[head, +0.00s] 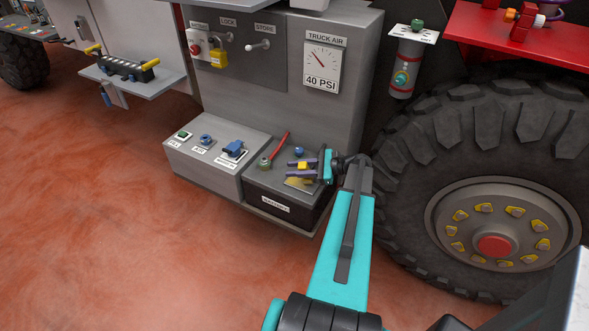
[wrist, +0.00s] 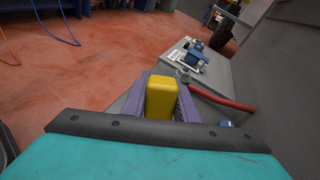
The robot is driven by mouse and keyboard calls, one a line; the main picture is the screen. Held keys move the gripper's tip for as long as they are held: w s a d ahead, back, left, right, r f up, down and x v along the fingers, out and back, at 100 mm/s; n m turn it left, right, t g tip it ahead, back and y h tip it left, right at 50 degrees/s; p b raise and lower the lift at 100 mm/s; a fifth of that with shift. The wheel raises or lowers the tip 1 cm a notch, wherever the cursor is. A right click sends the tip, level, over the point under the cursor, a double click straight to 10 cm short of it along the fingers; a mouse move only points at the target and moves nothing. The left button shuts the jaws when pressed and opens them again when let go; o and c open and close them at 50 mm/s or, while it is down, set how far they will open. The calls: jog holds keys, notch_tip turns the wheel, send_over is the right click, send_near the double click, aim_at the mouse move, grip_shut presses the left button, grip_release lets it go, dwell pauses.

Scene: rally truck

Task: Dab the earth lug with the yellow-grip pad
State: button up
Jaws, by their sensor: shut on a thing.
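My gripper (head: 297,167) is over the dark battery box (head: 262,192), its purple fingers pointing left. It is shut on the yellow grip of the pad (head: 302,165), which also shows between the fingers in the wrist view (wrist: 161,97). The pad's working end is hidden behind the grip and fingers. A red cable (head: 279,146) ends at a greenish terminal (head: 265,161) just left of my fingertips, apart from them in the head view. A blue knob-like post (head: 299,152) stands behind the gripper. I cannot tell which fitting is the earth lug.
A grey step (head: 215,167) with a green button, a blue knob and a blue connector (head: 234,149) adjoins the battery box on the left. The grey truck panel (head: 345,100) rises behind. A large tyre (head: 400,190) stands close right of my arm. Open floor (head: 120,220) lies left.

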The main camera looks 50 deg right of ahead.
jog(key=shift+w, duration=0.15)
jog(key=shift+w+a, duration=0.2)
jog(key=shift+w, duration=0.5)
jog(key=shift+s, duration=0.15)
dwell(0.3)
jog(key=shift+s+d, duration=0.2)
jog(key=shift+s, duration=0.45)
jog(key=shift+w, duration=0.15)
dwell(0.3)
jog(key=shift+w+a+r+p, duration=0.1)
jog(key=shift+w+a+p, duration=0.15)
jog(key=shift+w, duration=0.4)
jog(key=shift+s+d, duration=0.1)
jog(key=shift+s, duration=0.05)
jog(key=shift+s+d, duration=0.15)
jog(key=shift+s, duration=0.55)
